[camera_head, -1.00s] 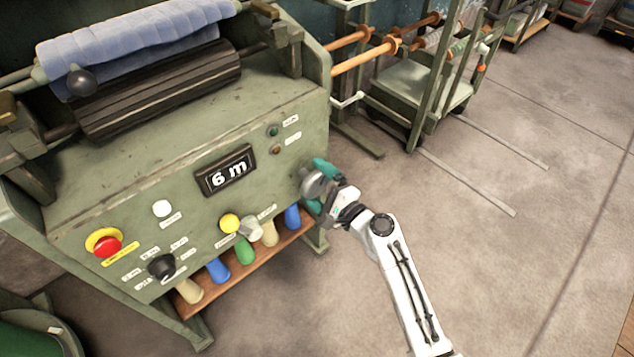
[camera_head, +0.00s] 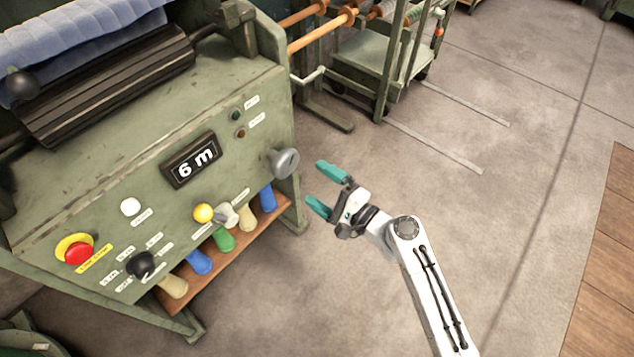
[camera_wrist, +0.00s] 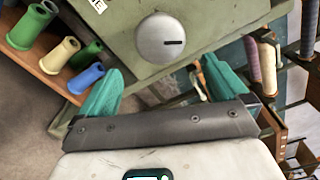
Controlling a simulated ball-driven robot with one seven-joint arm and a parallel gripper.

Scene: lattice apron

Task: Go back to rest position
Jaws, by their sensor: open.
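My gripper (camera_head: 325,188) is open and empty, with teal fingertips. It hangs over the floor just right of the green machine (camera_head: 120,170), apart from it. A round grey knob (camera_head: 284,162) sits at the right end of the machine's front, left of my fingertips. In the wrist view the knob (camera_wrist: 164,38) shows a dark slot and lies ahead of and between my open fingers (camera_wrist: 160,88).
A shelf (camera_head: 222,250) under the panel holds several coloured cones. A red button (camera_head: 78,252), a black knob (camera_head: 141,264) and a yellow button (camera_head: 203,212) are on the panel. A green cart (camera_head: 372,68) stands behind. The floor (camera_head: 540,120) to the right is clear.

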